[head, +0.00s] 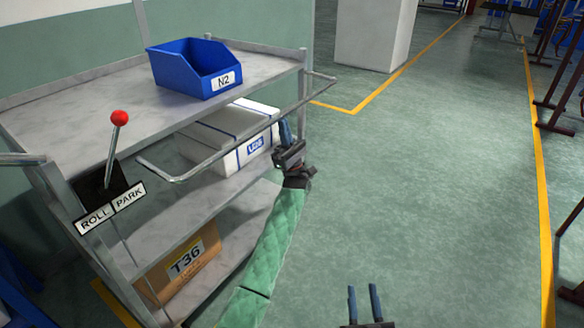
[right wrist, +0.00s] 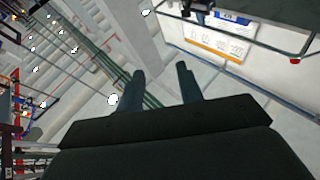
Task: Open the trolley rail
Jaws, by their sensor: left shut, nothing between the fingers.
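The trolley rail (head: 235,147) is a bent grey metal bar along the trolley's aisle side. Its right end meets the right post below the top shelf. Its left end shows near the shelf edge; I cannot tell if it is fastened there. My left gripper (head: 285,131) is shut and empty, with its blue fingertips close to the rail's right half. I cannot tell whether they touch it. My right gripper (head: 364,302) is open and empty over the floor at the bottom. Its parted fingers also show in the right wrist view (right wrist: 160,85).
The trolley's top shelf (head: 90,122) holds a blue N2 bin (head: 190,70). Lower shelves hold a white box (head: 218,137) and a cardboard T36 box (head: 185,267). A red-knobbed lever (head: 114,150) stands by a ROLL/PARK plate (head: 110,208).

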